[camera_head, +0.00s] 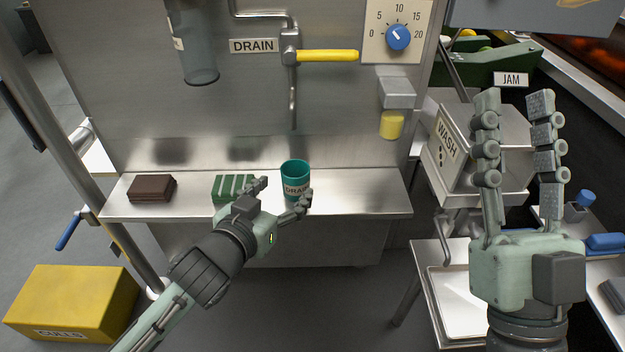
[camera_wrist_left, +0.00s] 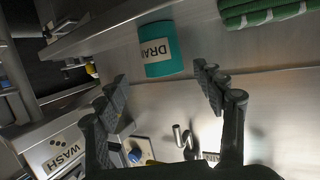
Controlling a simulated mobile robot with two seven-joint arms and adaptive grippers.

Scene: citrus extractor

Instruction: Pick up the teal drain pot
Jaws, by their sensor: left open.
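The teal drain pot (camera_head: 295,177) stands upright on the steel shelf, with a white label reading DRAIN. In the left wrist view the pot (camera_wrist_left: 161,62) shows ahead of and between the fingers, apart from them. My left gripper (camera_head: 281,197) is open and empty, close in front of the pot and slightly to its left; it also shows in the left wrist view (camera_wrist_left: 163,82). One finger overlaps the lower edge of the pot in the head view; I cannot tell whether it touches. My right gripper (camera_head: 517,98) is open and empty, raised at the right, fingers pointing up.
A green striped cloth (camera_head: 231,187) lies just left of the pot, and a dark brown block (camera_head: 151,188) farther left on the shelf (camera_head: 350,198). The yellow drain lever (camera_head: 327,56) and spout are above. A grey WASH box (camera_head: 445,145) stands right. The shelf right of the pot is clear.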

